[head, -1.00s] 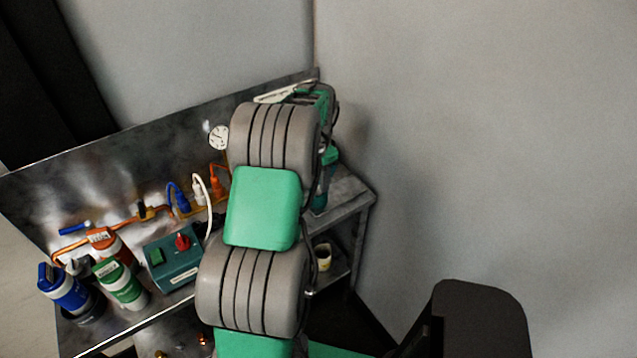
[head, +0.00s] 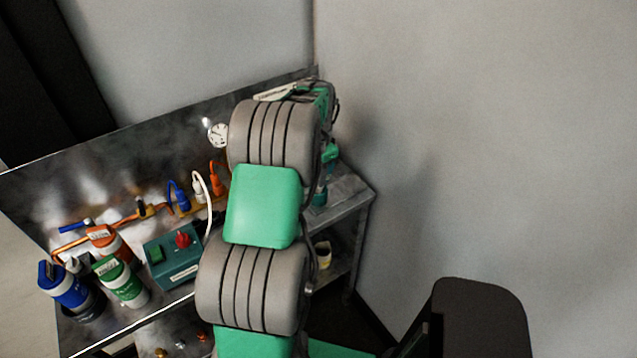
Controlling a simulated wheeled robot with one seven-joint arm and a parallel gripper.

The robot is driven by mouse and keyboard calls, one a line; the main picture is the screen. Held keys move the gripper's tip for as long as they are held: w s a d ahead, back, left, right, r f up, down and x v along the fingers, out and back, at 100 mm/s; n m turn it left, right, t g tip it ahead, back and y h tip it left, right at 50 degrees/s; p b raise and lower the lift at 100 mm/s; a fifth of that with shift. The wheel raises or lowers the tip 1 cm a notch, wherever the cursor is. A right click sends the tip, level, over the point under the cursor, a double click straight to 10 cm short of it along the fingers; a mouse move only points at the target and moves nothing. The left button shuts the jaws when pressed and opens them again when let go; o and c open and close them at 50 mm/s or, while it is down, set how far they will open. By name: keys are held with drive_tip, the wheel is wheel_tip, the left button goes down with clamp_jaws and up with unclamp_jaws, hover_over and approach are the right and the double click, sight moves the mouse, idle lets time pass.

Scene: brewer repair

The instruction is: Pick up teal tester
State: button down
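A small teal object (head: 320,197), likely the teal tester, stands at the right end of the metal bench. It is mostly hidden behind my arm, so its full shape cannot be told. My arm reaches out over the bench, and its far end is at the back right, above and around the teal object. My gripper's fingers are hidden behind the arm, so whether they touch or hold anything cannot be seen. A teal box (head: 172,257) with a red knob and a green switch sits left of my arm.
Blue, orange and green-labelled bottles (head: 120,282) crowd the bench's left front. Copper pipe, coloured plugs and a round gauge (head: 218,135) line the metal back panel. A pale cup (head: 322,255) is on the lower shelf. A wall closes off the right side.

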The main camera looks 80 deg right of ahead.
drive_tip(key=shift+r, duration=0.5)
drive_tip(key=r, duration=0.1)
drive_tip(key=r+b, duration=0.1)
drive_tip(key=shift+s+a+r, duration=0.1)
drive_tip(key=shift+a+r, duration=0.1)
drive_tip(key=shift+r, duration=0.1)
drive_tip(key=s+a+r+b, duration=0.45)
drive_tip(key=a+r, duration=0.55)
drive_tip(key=a, duration=0.3)
wheel_tip(320, 180, up, 6)
drive_tip(key=p, duration=0.5)
drive_tip(key=shift+s+d+r+p, duration=0.2)
drive_tip(key=shift+s+p, duration=0.1)
drive_tip(key=shift+p, duration=0.05)
